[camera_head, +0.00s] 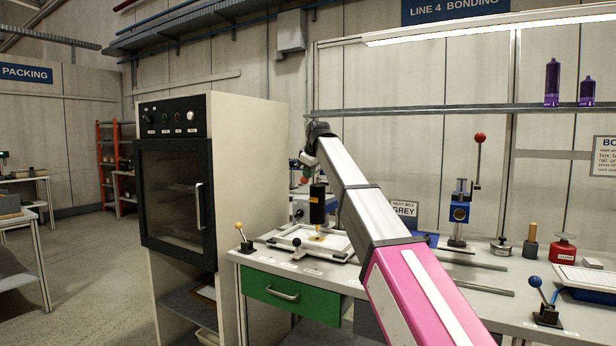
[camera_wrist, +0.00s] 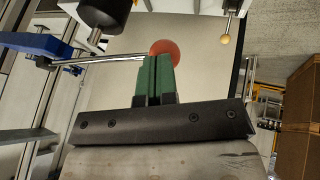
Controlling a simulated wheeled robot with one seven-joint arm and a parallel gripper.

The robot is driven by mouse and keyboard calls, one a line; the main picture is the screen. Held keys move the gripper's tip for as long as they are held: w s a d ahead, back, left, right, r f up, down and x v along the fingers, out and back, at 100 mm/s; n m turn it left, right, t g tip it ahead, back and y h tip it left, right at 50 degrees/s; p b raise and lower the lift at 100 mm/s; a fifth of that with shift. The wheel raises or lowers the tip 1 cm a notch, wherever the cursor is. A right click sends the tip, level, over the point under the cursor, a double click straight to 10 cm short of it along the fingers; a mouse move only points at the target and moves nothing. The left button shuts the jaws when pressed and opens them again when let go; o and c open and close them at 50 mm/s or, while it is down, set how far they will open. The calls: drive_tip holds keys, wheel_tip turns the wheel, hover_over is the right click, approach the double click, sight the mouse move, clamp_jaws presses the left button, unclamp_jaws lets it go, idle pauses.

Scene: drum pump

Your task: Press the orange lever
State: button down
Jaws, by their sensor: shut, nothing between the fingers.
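The orange-red ball knob (camera_wrist: 166,47) of a lever shows in the wrist view just beyond my fingertips, which partly hide it. Its thin metal rod (camera_wrist: 105,59) runs left to a blue bracket (camera_wrist: 37,43). My gripper (camera_wrist: 158,60) has green fingertips pressed together, with nothing between them, and overlaps the knob in the picture. I cannot tell if they touch. In the head view my gripper (camera_head: 306,163) is at the far end of my arm, above the back left of the bench. A small reddish spot (camera_head: 304,181) lies just below it, too small to make out.
A black cylinder with a yellow tip (camera_head: 317,205) stands close by over a white tray (camera_head: 330,245). A yellow-knobbed lever (camera_head: 240,228), a red-knobbed press (camera_head: 479,138) and a blue-knobbed lever (camera_head: 536,283) are on the bench. A tall oven cabinet (camera_head: 250,150) stands left.

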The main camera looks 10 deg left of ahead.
drive_tip(key=v, duration=1.2)
drive_tip(key=shift+r, duration=0.35)
drive_tip(key=shift+s+a, duration=0.1)
drive_tip(key=shift+a, duration=0.1)
drive_tip(key=w+d+r+m+g+y, duration=0.1)
drive_tip(key=w+d+r+g, duration=0.3)
drive_tip(key=w+r, duration=0.4)
drive_tip(key=shift+d+r+m+y, duration=0.35)
drive_tip(key=shift+r+y, duration=0.35)
drive_tip(key=shift+r, duration=1.25)
drive_tip(key=s+x, duration=0.1)
drive_tip(key=x, duration=1.3)
drive_tip(key=shift+s, duration=0.25)
drive_tip(key=shift+a, duration=0.1)
